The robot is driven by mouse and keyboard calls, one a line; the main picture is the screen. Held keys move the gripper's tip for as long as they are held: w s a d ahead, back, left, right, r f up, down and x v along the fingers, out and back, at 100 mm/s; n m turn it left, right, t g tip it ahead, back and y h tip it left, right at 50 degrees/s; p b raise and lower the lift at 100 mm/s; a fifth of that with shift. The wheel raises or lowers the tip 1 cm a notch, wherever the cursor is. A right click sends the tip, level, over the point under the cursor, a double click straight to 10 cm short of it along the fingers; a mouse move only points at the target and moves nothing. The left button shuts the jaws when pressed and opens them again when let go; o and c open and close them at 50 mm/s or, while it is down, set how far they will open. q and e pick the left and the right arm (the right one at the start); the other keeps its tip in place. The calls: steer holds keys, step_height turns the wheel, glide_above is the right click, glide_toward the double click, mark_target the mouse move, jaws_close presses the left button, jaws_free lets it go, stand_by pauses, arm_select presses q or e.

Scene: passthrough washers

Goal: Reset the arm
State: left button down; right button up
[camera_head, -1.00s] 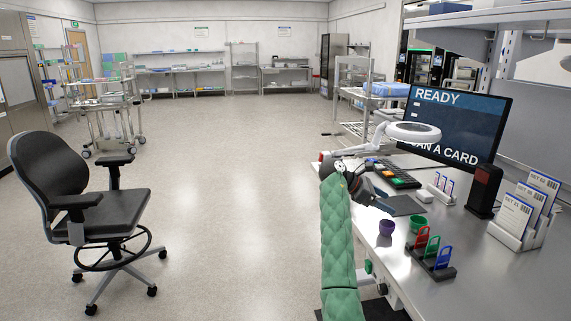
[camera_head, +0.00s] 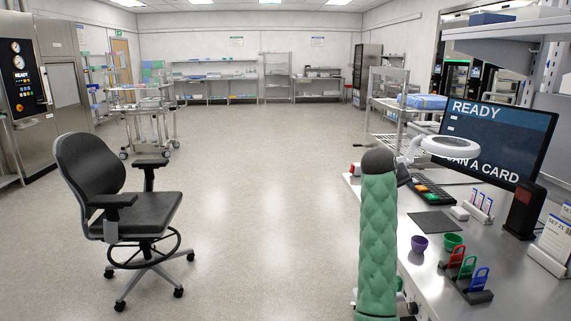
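One of my arms, in a green quilted cover (camera_head: 378,240), stands upright at the right of centre, in front of the bench's left edge. A dark rounded joint (camera_head: 378,161) caps it. No gripper fingers show clearly; a small dark part beside the cap is too hidden to identify. My other arm is out of view. I see nothing held.
The steel bench (camera_head: 405,279) on the right carries a purple cup (camera_head: 419,244), a green cup (camera_head: 453,242), a rack of coloured tags (camera_head: 466,277), a ring lamp (camera_head: 450,145) and a monitor (camera_head: 500,135). A black chair (camera_head: 125,215) stands left. The floor between is clear.

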steer(key=s+a+f+n+t+y, duration=0.1)
steer(key=s+a+f+y, duration=0.3)
steer(key=s+a+f, duration=0.6)
steer(key=s+a+f+t+y, duration=0.1)
steer(key=s+a+f+y, duration=0.4)
steer(key=s+f, duration=0.6)
arm_select(q)
steer(key=shift+s+a+r+p, duration=0.1)
steer(key=shift+a+r+p, duration=0.5)
steer(key=shift+r, duration=0.25)
arm_select(e)
steer(key=s+a+f+g, duration=0.1)
steer(key=s+f+g, duration=0.1)
steer(key=s+f, duration=0.5)
steer(key=s+a+f+g, duration=0.1)
steer(key=s+f+g, duration=0.2)
steer(key=s+f, duration=0.5)
steer(key=s+a+f+n+g, duration=0.1)
steer(key=s+f, duration=0.6)
steer(key=s, duration=1.5)
steer(key=shift+a+f+g, duration=0.2)
steer(key=shift+a+g, duration=0.3)
steer(key=shift+g, duration=0.2)
steer(key=shift+s, duration=0.1)
